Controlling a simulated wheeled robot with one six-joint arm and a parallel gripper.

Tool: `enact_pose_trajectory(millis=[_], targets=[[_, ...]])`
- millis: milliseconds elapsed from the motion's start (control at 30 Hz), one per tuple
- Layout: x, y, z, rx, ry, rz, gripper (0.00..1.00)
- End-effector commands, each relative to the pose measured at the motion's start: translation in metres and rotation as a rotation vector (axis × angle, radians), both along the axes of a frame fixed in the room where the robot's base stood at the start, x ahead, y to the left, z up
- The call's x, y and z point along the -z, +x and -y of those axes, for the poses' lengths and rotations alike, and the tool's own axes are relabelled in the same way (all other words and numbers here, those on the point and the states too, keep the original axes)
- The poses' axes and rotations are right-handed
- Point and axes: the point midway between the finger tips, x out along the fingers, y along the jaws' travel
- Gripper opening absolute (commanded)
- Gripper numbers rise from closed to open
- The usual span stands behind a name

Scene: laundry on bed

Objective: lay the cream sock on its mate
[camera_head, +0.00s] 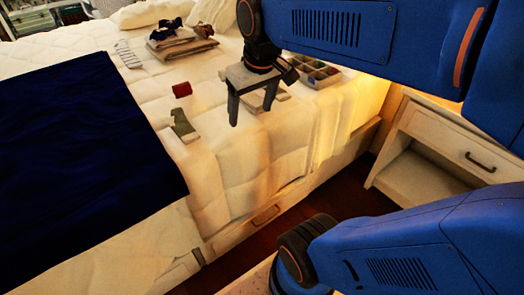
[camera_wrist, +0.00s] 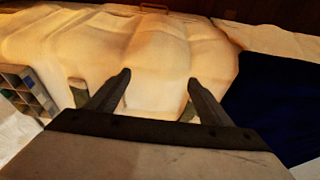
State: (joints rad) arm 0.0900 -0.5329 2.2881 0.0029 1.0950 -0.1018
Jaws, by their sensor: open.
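A light sock with grey-green parts (camera_head: 183,127) lies flat on the quilt near the navy blanket. A second pale piece with a greyish end (camera_head: 282,96), seemingly its match, lies on the quilt by my gripper (camera_head: 252,113) and is partly hidden by it. I cannot tell for sure which is the cream sock. My gripper is open and empty, pointing down over the bed. In the wrist view, grey-green cloth shows beside the left finger (camera_wrist: 78,92) and beside the right finger (camera_wrist: 188,112). Only quilt shows between the fingertips.
A compartmented box (camera_head: 318,76) with small items stands right of my gripper. A red roll (camera_head: 181,90), a striped sock (camera_head: 128,54) and a folded stack (camera_head: 182,46) lie farther back. A navy blanket (camera_head: 75,150) covers the left. A nightstand (camera_head: 440,135) stands beside the bed.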

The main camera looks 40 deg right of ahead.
Motion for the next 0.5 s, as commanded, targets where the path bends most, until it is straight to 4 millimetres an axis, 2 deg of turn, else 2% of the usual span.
enact_pose_trajectory(millis=[33,233,400,500], targets=[[0.007,-0.015,-0.006,-0.003,0.001,0.019,0.74],[0.038,-0.061,-0.02,0.0,0.013,0.083,0.74],[0.058,-0.085,-0.026,0.0,0.022,0.118,0.74],[0.064,-0.091,-0.027,0.001,0.024,0.127,0.74]])
